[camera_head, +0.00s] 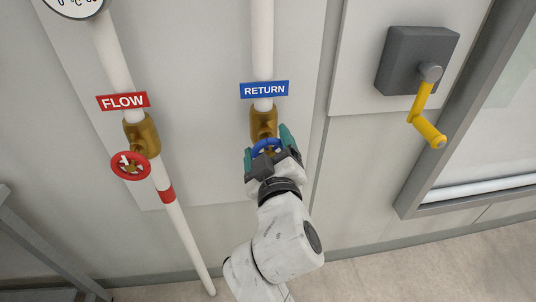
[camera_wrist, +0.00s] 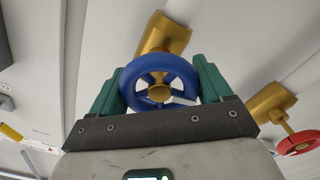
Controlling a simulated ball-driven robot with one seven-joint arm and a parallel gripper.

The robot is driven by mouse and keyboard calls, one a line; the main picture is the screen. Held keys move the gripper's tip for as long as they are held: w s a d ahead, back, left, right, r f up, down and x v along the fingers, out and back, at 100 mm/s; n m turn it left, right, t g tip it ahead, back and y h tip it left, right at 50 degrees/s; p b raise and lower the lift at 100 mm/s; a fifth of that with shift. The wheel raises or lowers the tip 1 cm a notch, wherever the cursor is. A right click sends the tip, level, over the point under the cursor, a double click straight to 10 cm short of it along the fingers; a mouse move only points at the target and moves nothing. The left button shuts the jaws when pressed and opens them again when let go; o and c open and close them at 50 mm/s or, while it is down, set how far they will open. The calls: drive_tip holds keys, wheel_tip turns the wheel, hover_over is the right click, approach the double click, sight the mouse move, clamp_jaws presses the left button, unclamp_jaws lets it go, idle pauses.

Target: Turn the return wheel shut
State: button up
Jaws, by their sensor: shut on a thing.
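The blue return wheel (camera_wrist: 160,66) sits on a brass valve (camera_head: 263,122) under the blue RETURN sign (camera_head: 264,89). My gripper (camera_wrist: 160,88) is shut on the blue wheel, with a green finger at each side of its rim. In the head view my gripper (camera_head: 272,146) covers much of the wheel (camera_head: 265,146). The brass valve body (camera_wrist: 165,33) and hub show behind and through the wheel in the wrist view. A small white mark shows at the wheel's lower right there.
To the left, a red wheel (camera_head: 130,166) sits on the valve under the FLOW sign (camera_head: 123,101). To the right, a grey box (camera_head: 413,58) carries a yellow crank (camera_head: 425,121) beside a window frame. A grey metal stand (camera_head: 38,245) is at lower left.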

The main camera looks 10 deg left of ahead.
drive_tip(key=m+b, duration=0.1)
drive_tip(key=m, duration=0.1)
drive_tip(key=m+b, duration=0.2)
drive_tip(key=m, duration=0.1)
drive_tip(key=shift+f+m, duration=0.2)
drive_tip(key=shift+m, duration=0.1)
drive_tip(key=m+b, duration=0.2)
drive_tip(key=m, duration=0.2)
drive_tip(key=shift+d+b, duration=0.1)
drive_tip(key=shift+b, duration=0.25)
drive_tip(key=m+b, duration=0.2)
drive_tip(key=m, duration=0.3)
drive_tip(key=shift+m+b, duration=0.35)
drive_tip(key=shift+m, duration=0.05)
drive_tip(key=shift+d+r+m+b, duration=0.1)
drive_tip(key=shift+m+b, duration=0.9)
drive_tip(key=shift+m, duration=1.3)
drive_tip(key=o, duration=1)
